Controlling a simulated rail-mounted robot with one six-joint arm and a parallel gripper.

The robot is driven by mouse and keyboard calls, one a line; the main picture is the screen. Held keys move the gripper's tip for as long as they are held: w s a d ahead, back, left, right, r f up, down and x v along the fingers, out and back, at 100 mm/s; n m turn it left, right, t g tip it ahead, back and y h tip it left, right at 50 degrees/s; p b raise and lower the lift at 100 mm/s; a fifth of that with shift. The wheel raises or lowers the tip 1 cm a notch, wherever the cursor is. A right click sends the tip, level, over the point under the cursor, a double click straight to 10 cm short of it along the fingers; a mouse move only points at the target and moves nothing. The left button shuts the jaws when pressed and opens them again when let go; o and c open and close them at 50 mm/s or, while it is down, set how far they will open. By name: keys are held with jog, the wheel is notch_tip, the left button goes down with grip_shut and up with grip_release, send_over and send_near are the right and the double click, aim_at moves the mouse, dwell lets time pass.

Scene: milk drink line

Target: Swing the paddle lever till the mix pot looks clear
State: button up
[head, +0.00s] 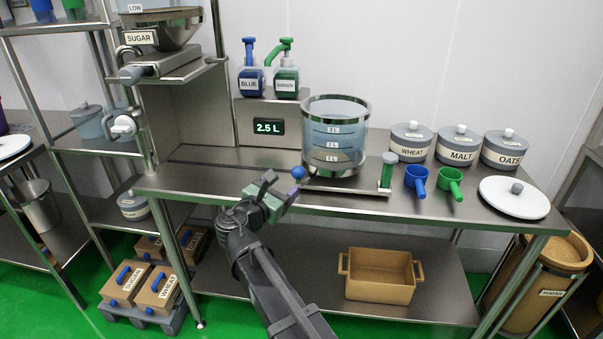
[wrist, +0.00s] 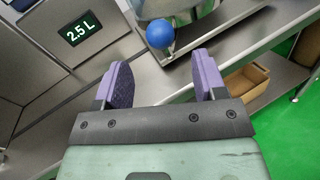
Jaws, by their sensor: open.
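The mix pot (head: 337,138) is a clear, metal-rimmed vessel marked 1L, 2L and 3L on the steel table. It holds bluish, see-through liquid. Its lower part shows at the top of the wrist view (wrist: 185,8). A blue ball knob (head: 298,172), seemingly the paddle lever's end, sticks out at the pot's lower left. In the wrist view the knob (wrist: 160,33) lies ahead of the fingertips, between their lines. My gripper (head: 283,185) is open and empty, just in front of the knob. I cannot tell how far apart they are. The lever's shaft is mostly hidden.
A display (head: 267,127) reads 2.5 L. Blue (head: 251,80) and green (head: 286,82) pump bottles stand behind. The left tabletop is clear.

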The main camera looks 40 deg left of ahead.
aim_at(295, 176)
jog(key=w, duration=0.8)
jog(key=shift+a, duration=0.35)
grip_shut()
jog(key=shift+s, duration=0.1)
